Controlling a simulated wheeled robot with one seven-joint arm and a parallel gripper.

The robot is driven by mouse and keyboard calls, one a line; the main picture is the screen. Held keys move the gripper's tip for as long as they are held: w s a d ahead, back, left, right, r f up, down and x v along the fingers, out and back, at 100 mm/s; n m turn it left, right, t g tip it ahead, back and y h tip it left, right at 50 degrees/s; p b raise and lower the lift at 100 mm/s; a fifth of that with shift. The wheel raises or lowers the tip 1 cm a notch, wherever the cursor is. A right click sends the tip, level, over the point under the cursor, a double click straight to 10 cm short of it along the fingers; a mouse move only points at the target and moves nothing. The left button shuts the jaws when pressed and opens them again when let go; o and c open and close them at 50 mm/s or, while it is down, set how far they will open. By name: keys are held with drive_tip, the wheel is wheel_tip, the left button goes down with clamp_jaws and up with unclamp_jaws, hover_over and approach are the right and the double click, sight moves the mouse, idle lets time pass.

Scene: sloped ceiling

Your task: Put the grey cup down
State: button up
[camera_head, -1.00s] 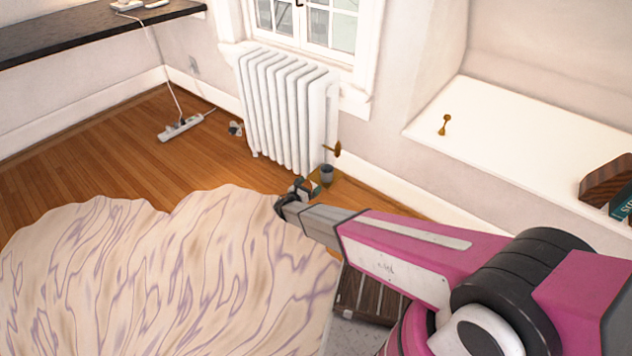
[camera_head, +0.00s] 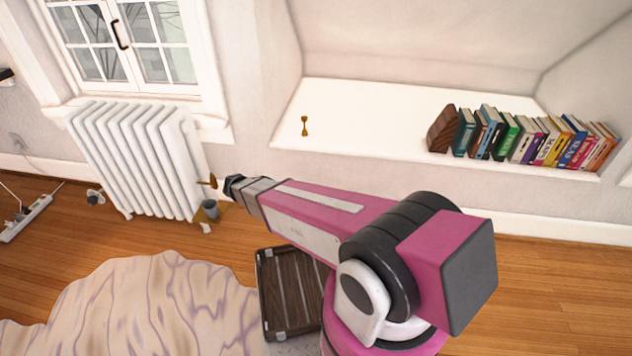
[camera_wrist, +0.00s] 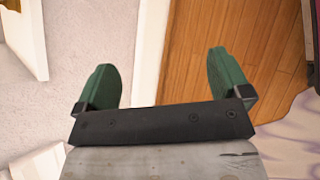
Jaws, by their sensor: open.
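A small grey cup (camera_head: 211,208) stands by the right foot of the radiator in the head view, at a small tan object (camera_head: 201,215). I cannot tell whether it rests on that object or in front of it. The end of my arm with my gripper (camera_head: 232,185) is just right of the cup and above it in the picture. In the wrist view my gripper (camera_wrist: 163,85) has its two green fingers wide apart with nothing between them. The cup does not show in the wrist view.
A white radiator (camera_head: 140,155) stands under the window. A deep white ledge (camera_head: 370,120) holds a row of books (camera_head: 530,138) and a small golden object (camera_head: 305,126). A rumpled pale cloth (camera_head: 160,305) and a dark slatted case (camera_head: 290,290) lie in front. Wooden floor is free at right.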

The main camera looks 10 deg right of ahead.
drive_tip(key=s+d+r+m+g+y, duration=0.4)
drive_tip(key=s+d+r+m+y, duration=0.5)
drive_tip(key=s+d+r+m, duration=0.4)
drive_tip(key=d+r+m, duration=0.2)
drive_tip(key=d, duration=0.1)
drive_tip(key=shift+s+d, duration=0.25)
drive_tip(key=shift+d, duration=0.15)
